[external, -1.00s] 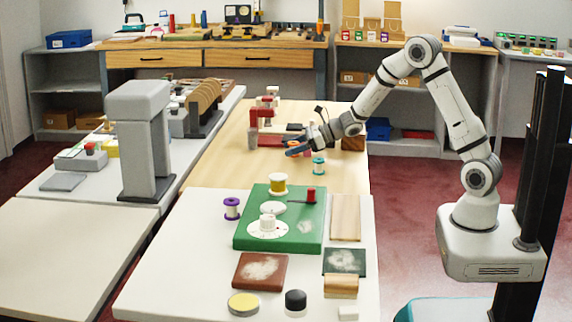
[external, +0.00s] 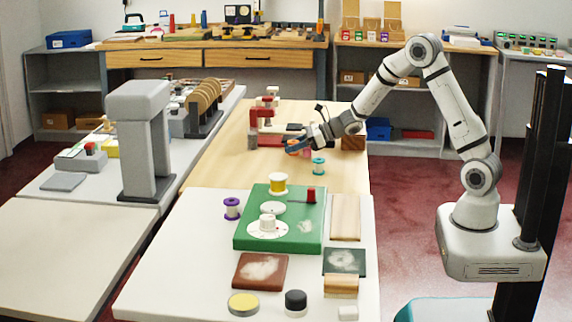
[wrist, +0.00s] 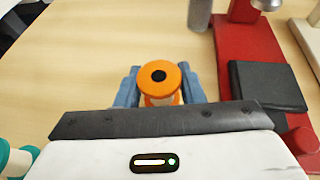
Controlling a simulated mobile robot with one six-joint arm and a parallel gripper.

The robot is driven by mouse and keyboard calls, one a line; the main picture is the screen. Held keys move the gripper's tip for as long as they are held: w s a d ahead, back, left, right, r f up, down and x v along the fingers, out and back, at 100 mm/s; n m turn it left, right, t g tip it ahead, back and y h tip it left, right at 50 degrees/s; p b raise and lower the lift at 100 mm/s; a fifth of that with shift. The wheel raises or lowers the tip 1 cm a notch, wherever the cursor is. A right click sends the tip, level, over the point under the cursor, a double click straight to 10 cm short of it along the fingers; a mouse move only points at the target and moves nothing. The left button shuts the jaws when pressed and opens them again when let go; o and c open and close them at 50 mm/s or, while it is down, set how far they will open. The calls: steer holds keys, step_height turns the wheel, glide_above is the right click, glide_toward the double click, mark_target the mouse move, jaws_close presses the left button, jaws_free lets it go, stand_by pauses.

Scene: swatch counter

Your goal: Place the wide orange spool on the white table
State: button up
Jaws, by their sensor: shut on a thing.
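The wide orange spool (wrist: 159,82) stands between the blue fingers of my gripper (wrist: 158,88) in the wrist view, with its round top facing the camera. My gripper (external: 297,147) is shut on it, over the wooden table (external: 222,160) in the external view, where the spool is mostly hidden by the fingers. I cannot tell whether the spool touches the wood. The white table (external: 180,285) is in front of the wooden one, nearer the camera.
A teal spool (external: 318,166) stands near my gripper. A red press (external: 260,128) is behind it. The white table holds a green board (external: 255,236), a purple spool (external: 232,208), a yellow spool (external: 278,184) and several blocks. Its left front is bare.

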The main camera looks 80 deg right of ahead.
step_height(320, 180, up, 10)
steer(key=shift+f+p, duration=0.25)
steer(key=shift+p, duration=0.7)
steer(key=shift+a+r, duration=0.1)
steer(key=shift+a, duration=0.1)
steer(key=s+a+n+y+p, duration=0.1)
steer(key=s+a+p, duration=0.1)
steer(key=a+p, duration=0.35)
steer(key=s+a+p, duration=0.2)
steer(key=a, duration=0.7)
steer(key=s+a+n+y+p, duration=0.1)
steer(key=s+a+p, duration=0.15)
steer(key=a, duration=0.45)
steer(key=w+a+r+n+g+y+p, duration=0.1)
steer(key=w+a+r+n+g+y, duration=0.15)
steer(key=w+a, duration=0.8)
step_height(320, 180, up, 2)
steer(key=n+g+y+p, duration=0.2)
steer(key=n+g+y, duration=0.5)
steer(key=n+g, duration=0.15)
glide_above(203, 254)
steer(key=t, duration=0.1)
steer(key=shift+n+h, duration=0.25)
steer(key=shift+n, duration=0.05)
step_height(203, 254, down, 9)
steer(key=shift+a+f, duration=0.1)
steer(key=shift+f, duration=0.1)
